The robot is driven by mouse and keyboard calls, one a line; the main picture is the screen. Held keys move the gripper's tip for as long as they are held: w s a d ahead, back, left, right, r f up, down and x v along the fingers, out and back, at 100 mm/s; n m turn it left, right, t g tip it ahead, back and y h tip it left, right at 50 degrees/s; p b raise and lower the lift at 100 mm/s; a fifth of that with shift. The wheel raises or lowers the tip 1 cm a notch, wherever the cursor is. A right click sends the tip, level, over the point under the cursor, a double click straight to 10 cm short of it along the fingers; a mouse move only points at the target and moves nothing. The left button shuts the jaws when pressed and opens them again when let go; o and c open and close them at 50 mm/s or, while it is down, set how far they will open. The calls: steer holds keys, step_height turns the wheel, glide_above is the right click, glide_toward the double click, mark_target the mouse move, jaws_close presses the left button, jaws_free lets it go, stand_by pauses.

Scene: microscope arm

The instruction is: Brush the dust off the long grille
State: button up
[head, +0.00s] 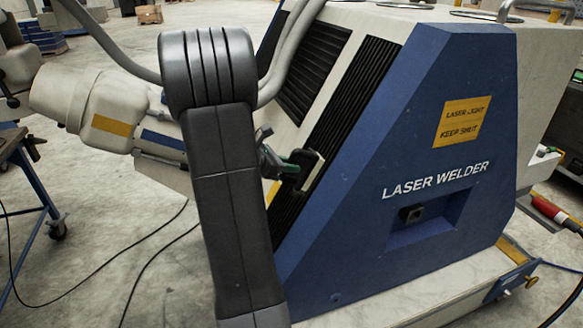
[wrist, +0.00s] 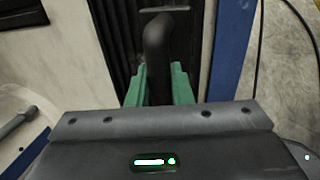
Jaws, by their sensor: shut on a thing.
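The long grille (head: 352,105) is a black slatted strip running down the sloped side of the laser welder, beside its blue end panel. My gripper (head: 285,164), with green fingers, is in front of the grille's middle part, partly behind my dark arm link. It is shut on a dark brush (head: 301,160) whose pale edge faces the grille. In the wrist view the brush's thick dark handle (wrist: 158,45) stands between the green fingers (wrist: 158,88), with dark slats (wrist: 120,35) behind it. I cannot tell whether the brush touches the slats. No dust can be made out.
A shorter black grille (head: 315,65) lies up and left of the long one. The blue end panel (head: 440,130) stands to the right. Grey hoses (head: 285,55) pass near my arm. A blue-legged bench (head: 30,175) is at left, and cables cross the floor.

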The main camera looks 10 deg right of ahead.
steer(key=shift+w+a+p, duration=0.9)
steer(key=shift+w+p, duration=0.6)
steer(key=shift+w, duration=3.55)
steer(key=shift+s+a+f+b, duration=0.1)
steer(key=shift+s+f+b, duration=0.2)
steer(key=shift+s+b, duration=0.25)
steer(key=shift+s+a+f+b, duration=0.1)
steer(key=shift+s+f+b, duration=0.25)
steer(key=shift+s, duration=0.3)
steer(key=shift+s+a+f+b, duration=0.1)
steer(key=shift+s+f+b, duration=0.25)
steer(key=shift+s, duration=0.25)
steer(key=shift+s, duration=0.1)
